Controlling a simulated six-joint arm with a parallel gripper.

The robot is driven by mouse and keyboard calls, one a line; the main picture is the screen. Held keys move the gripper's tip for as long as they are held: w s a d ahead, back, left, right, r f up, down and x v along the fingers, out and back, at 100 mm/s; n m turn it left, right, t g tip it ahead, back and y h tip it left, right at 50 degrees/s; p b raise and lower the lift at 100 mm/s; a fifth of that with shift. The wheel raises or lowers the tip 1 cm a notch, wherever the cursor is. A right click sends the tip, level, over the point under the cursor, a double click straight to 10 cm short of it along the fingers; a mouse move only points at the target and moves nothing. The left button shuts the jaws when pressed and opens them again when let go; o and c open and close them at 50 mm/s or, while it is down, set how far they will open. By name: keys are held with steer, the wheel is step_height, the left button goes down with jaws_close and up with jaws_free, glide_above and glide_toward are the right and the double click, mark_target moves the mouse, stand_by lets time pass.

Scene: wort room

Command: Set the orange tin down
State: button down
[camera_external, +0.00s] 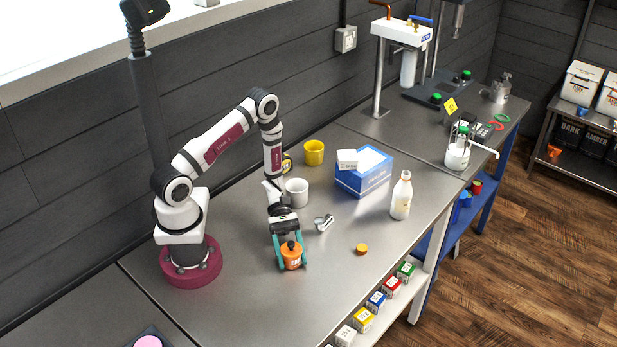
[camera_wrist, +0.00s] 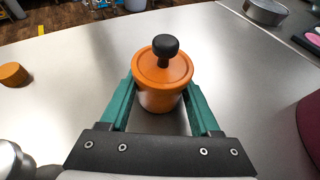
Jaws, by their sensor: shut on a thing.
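The orange tin (camera_external: 291,258) is a small round canister with a flat lid and a black knob. It is upright between the teal fingers of my gripper (camera_external: 290,262), near the front of the steel table (camera_external: 230,300). In the wrist view the tin (camera_wrist: 160,88) sits between both fingers of my gripper (camera_wrist: 162,100), which is shut on it. The tin's bottom is close to the table top; I cannot tell whether it touches.
An orange cap (camera_external: 361,249) lies to the right of the tin. A metal scoop-like item (camera_external: 323,222), a white mug (camera_external: 297,192), a yellow mug (camera_external: 314,152), a blue box (camera_external: 364,172) and a white bottle (camera_external: 401,196) stand farther back. The table around the tin is clear.

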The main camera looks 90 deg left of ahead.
steer(key=shift+c, duration=0.6)
jaws_free()
steer(key=shift+f, duration=0.1)
steer(key=v, duration=1.2)
steer(key=shift+d, duration=0.15)
steer(key=s+d+r+m+g+y, duration=0.1)
steer(key=s+r+m+y, duration=0.3)
steer(key=m, duration=0.4)
steer(key=s+d+r+m+g+y, duration=0.1)
steer(key=s+d+r+m+y, duration=0.2)
steer(key=r+m+y, duration=0.3)
steer(key=s+d+r+m+y, duration=0.2)
steer(key=s+r+m+y, duration=0.3)
steer(key=m, duration=0.6)
step_height(320, 180, up, 3)
steer(key=shift+s+d+f+m+g, duration=0.1)
steer(key=shift+s+d+m+g, duration=0.2)
steer(key=shift+m+g, duration=0.1)
